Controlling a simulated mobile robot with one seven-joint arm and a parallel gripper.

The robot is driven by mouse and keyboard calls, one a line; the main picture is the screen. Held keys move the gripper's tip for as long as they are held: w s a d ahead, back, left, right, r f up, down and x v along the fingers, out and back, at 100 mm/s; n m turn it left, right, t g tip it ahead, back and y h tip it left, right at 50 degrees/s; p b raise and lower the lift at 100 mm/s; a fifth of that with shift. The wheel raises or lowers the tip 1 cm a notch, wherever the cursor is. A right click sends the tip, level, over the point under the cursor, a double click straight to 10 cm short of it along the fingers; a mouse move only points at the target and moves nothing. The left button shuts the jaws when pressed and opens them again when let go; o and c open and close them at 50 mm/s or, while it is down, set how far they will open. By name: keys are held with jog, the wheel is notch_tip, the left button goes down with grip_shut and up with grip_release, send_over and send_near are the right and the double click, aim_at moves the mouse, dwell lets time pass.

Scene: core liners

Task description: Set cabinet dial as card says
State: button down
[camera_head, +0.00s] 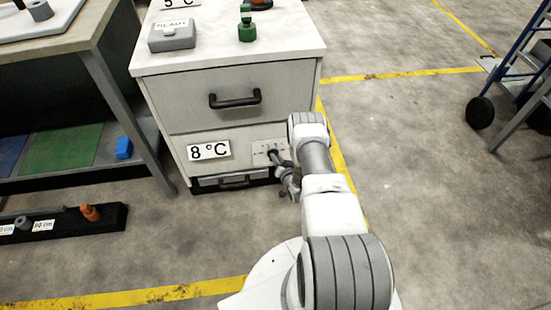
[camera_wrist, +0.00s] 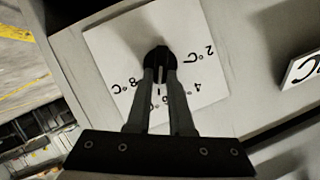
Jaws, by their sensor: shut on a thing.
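The dial is a dark knob (camera_wrist: 159,54) on a white plate (camera_wrist: 110,45) on the cabinet front. The plate is marked 2 °C, 4 °C, 6 °C and 8 °C, and it appears turned in the wrist view. My gripper (camera_wrist: 160,72) is shut on the knob, one finger on each side. In the head view my gripper (camera_head: 279,160) reaches the dial plate (camera_head: 259,147) at the lower right of the cabinet (camera_head: 165,105). A white card (camera_head: 209,151) left of the dial reads 8 °C. The fingers partly cover the knob, and I cannot tell its exact setting.
Another card (camera_head: 181,4), on the cabinet top, appears to read 5 °C and is cut off. A drawer handle (camera_head: 235,99) juts out above the dial.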

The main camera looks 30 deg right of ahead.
jog(key=m+t+y, duration=0.1)
jog(key=m, duration=0.1)
jog(key=f+m+t+y, duration=0.1)
jog(key=m, duration=0.1)
jog(key=d+m+y, duration=0.1)
jog(key=m, duration=0.2)
jog(key=shift+s+f+t, duration=0.15)
jog(key=shift+f+t, duration=0.05)
jog(key=shift+t, duration=0.2)
dwell(0.3)
jog(key=c, duration=0.8)
grip_release()
jog(key=shift+s, duration=0.15)
